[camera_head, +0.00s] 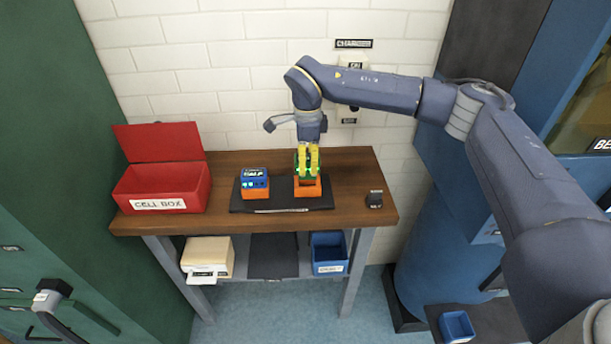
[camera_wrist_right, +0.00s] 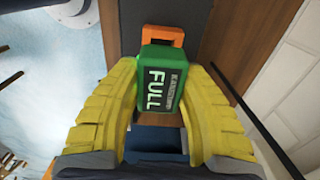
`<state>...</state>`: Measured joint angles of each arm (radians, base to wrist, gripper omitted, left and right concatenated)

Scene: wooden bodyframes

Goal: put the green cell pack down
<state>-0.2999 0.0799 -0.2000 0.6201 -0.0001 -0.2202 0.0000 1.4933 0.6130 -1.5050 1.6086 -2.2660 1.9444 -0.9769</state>
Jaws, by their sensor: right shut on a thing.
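My right gripper (camera_head: 308,162) is over the right part of a brown workbench (camera_head: 345,165), its yellow fingers pointing down. It is shut on the green cell pack (camera_wrist_right: 160,80), whose label reads FULL in the right wrist view. The pack is mostly hidden behind the fingers in the head view. An orange holder (camera_head: 308,190) is directly below the pack; it also shows past the pack's far end in the wrist view (camera_wrist_right: 163,35). I cannot tell whether the pack touches it. My left gripper is not in view.
A second orange holder (camera_head: 255,192) with a blue-topped unit stands to the left on the same black mat (camera_head: 281,200). An open red cell box (camera_head: 161,189) is at the bench's left end. A white wall is behind.

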